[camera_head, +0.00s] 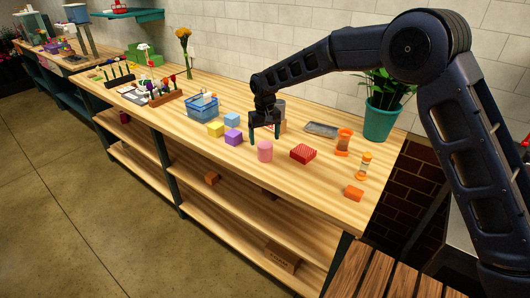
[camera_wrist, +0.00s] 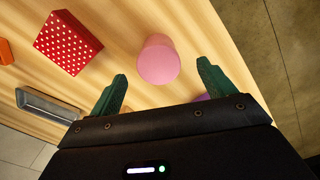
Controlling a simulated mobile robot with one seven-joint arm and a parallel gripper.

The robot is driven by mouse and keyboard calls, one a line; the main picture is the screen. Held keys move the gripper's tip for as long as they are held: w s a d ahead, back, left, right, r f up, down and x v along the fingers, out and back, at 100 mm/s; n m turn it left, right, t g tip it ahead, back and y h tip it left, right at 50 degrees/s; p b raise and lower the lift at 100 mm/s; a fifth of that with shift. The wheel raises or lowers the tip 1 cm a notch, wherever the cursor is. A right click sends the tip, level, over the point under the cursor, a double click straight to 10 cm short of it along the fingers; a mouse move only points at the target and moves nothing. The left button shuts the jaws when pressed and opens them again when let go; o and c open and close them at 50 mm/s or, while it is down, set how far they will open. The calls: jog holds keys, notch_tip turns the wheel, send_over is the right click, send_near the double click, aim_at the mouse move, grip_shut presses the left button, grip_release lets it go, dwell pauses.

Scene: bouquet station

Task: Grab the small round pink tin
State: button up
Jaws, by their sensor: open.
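The small round pink tin (camera_head: 265,151) stands on the wooden counter near its front edge in the head view. It also shows in the wrist view (camera_wrist: 158,60), just beyond the space between the fingertips. My gripper (camera_head: 264,132) points down over the counter, behind the tin in the head view. In the wrist view its two green fingers (camera_wrist: 162,75) are spread apart, with nothing held between them. Whether a finger touches the tin cannot be told, but a gap shows in the wrist view.
A metal tray (camera_head: 321,130) and a potted plant (camera_head: 381,118) are farther right. A blue basket (camera_head: 202,107) stands behind the blocks.

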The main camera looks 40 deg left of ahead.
aim_at(265, 152)
jog(key=shift+w+f, duration=0.2)
jog(key=shift+f, duration=3.8)
jog(key=c, duration=1.1)
